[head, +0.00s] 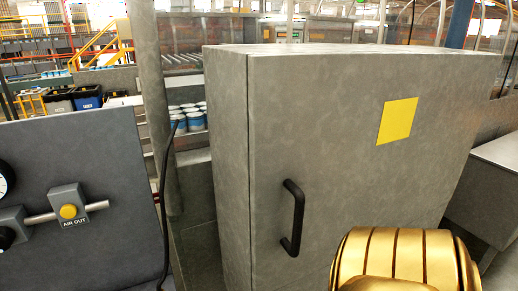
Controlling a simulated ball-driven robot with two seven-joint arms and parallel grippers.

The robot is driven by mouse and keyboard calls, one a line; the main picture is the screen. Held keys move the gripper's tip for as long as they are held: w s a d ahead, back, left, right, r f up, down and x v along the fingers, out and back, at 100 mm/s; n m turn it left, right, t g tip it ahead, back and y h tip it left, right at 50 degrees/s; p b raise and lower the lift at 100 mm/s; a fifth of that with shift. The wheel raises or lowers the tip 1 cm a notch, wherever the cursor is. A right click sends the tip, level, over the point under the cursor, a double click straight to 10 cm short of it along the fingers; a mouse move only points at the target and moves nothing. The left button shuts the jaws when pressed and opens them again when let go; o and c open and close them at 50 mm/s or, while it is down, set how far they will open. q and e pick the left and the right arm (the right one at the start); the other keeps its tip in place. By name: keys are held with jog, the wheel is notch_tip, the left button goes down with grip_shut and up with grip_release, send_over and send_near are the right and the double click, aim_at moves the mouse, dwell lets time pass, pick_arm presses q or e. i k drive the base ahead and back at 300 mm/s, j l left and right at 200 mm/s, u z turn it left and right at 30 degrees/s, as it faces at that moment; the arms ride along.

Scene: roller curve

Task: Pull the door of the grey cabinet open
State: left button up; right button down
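The grey cabinet (226,130) stands upright in the middle of the head view. Its door (340,140) faces me and looks closed, with a thin dark seam along its left edge. A black bar handle (294,218) sits upright on the lower left part of the door. A yellow square label (397,121) is on the upper right of the door. A gold ribbed part of mine covers the door's lower right corner. Neither gripper shows in the view, and nothing touches the handle.
A dark grey panel (100,150) with a gauge, a pipe and a yellow "AIR OUT" button (68,211) stands at left. A black cable hangs beside it, near a metal post (152,90). A grey table (497,165) stands at right. Shelves with cans (188,118) are behind.

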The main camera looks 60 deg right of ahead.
aim_at(339, 141)
jog(key=z, duration=2.95)
